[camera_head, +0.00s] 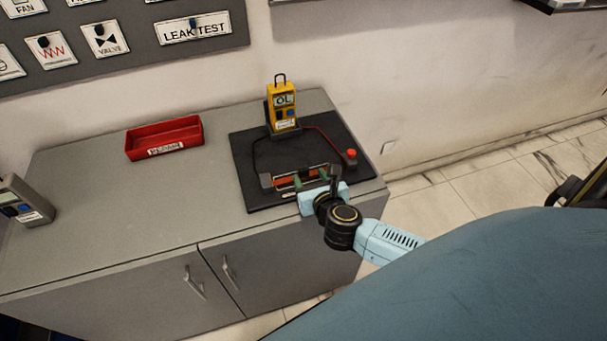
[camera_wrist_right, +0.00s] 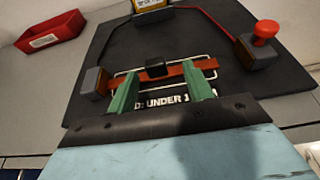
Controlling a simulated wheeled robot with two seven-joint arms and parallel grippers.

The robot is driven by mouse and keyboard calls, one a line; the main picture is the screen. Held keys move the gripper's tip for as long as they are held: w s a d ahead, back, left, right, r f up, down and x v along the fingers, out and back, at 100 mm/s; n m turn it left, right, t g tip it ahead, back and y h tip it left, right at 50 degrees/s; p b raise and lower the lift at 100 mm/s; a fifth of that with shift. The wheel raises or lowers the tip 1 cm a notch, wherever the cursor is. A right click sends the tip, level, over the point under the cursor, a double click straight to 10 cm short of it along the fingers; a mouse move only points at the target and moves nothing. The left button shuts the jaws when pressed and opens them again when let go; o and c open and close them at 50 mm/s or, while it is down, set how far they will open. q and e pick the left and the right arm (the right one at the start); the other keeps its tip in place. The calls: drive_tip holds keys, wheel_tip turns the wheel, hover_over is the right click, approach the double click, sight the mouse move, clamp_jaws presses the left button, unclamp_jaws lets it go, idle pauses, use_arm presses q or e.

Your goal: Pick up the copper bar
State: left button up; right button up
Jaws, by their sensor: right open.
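The copper bar (camera_head: 285,182) lies along the front of a black mat (camera_head: 245,160) on the grey cabinet. My right gripper (camera_head: 314,177) is at the bar. Its two green fingers, also in the right wrist view (camera_wrist_right: 160,72), are apart, one to each side of the dark block. Nothing is visibly gripped. I cannot tell whether the fingers touch the bar. My left gripper is not in view.
A yellow meter (camera_head: 282,107) stands at the back of the mat, with cables to a dark end block (camera_head: 266,181) and a red-knobbed block (camera_head: 350,157). A red tray (camera_head: 165,138) and a grey device (camera_head: 25,203) stand left. The cabinet top (camera_head: 150,200) between is clear.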

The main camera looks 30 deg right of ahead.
sight(305, 173)
drive_tip(key=x, duration=0.4)
drive_tip(key=shift+w+a+b, duration=0.2)
drive_tip(key=shift+w+b, duration=0.1)
drive_tip(key=shift+b, duration=0.05)
drive_tip(key=shift+r, duration=0.1)
clamp_jaws()
